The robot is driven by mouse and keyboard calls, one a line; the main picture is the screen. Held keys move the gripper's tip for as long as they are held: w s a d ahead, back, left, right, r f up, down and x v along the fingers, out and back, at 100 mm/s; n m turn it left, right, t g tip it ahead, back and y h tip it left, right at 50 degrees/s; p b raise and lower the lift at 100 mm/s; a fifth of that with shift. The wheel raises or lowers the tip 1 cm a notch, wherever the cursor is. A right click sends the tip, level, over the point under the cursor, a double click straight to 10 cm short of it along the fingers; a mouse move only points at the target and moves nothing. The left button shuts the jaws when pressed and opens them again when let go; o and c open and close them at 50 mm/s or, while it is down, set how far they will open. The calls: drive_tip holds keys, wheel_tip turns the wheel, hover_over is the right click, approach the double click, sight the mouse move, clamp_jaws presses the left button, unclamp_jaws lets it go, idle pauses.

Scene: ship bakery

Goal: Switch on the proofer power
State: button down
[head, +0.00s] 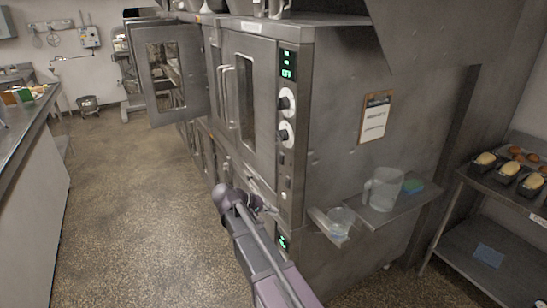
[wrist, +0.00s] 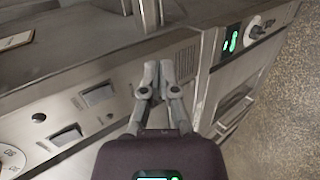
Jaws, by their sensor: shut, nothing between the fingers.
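The tall steel oven stack (head: 320,110) stands in the middle of the head view. Its upper control panel (head: 288,130) has a green display and two round dials. A lower panel with a lit green display (head: 283,240) sits below it. My gripper (head: 272,209) is in front of the stack, near the bottom of the upper panel. In the wrist view my gripper (wrist: 158,68) is shut and empty, over the panel. Two rocker switches, one (wrist: 98,95) and another (wrist: 66,135), lie left of its fingers. The lower unit's green display (wrist: 231,42) and knob (wrist: 256,32) are to its right. I cannot read any switch labels.
A side shelf (head: 375,215) holds a clear jug (head: 383,187) and juts out to the right of the stack. An oven door (head: 168,75) stands open farther back. A steel rack (head: 490,220) with loaves is at right. The speckled floor (head: 130,180) at left is clear.

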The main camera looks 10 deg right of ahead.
sight(280, 163)
drive_tip(key=w+a+r+t+h+p, duration=0.1)
drive_tip(key=w+a+r+h, duration=0.1)
drive_tip(key=w+a+r, duration=0.2)
drive_tip(key=w+a+r+n+t+h+p, duration=0.1)
drive_tip(key=w+a+r+t+h+p, duration=0.1)
drive_tip(key=a+r, duration=0.4)
wheel_tip(280, 163, up, 2)
drive_tip(key=shift+w+r+h, duration=0.25)
drive_tip(key=shift+w+h, duration=0.35)
drive_tip(key=shift+w, duration=0.25)
drive_tip(key=shift+d, duration=0.15)
drive_tip(key=b+x, duration=0.1)
drive_tip(key=x, duration=1.2)
drive_tip(key=shift+w+d+f+b, duration=0.1)
drive_tip(key=shift+w+d+b, duration=0.05)
drive_tip(key=shift+d+b, duration=0.2)
drive_tip(key=shift+d, duration=0.25)
drive_tip(key=shift+a, duration=0.25)
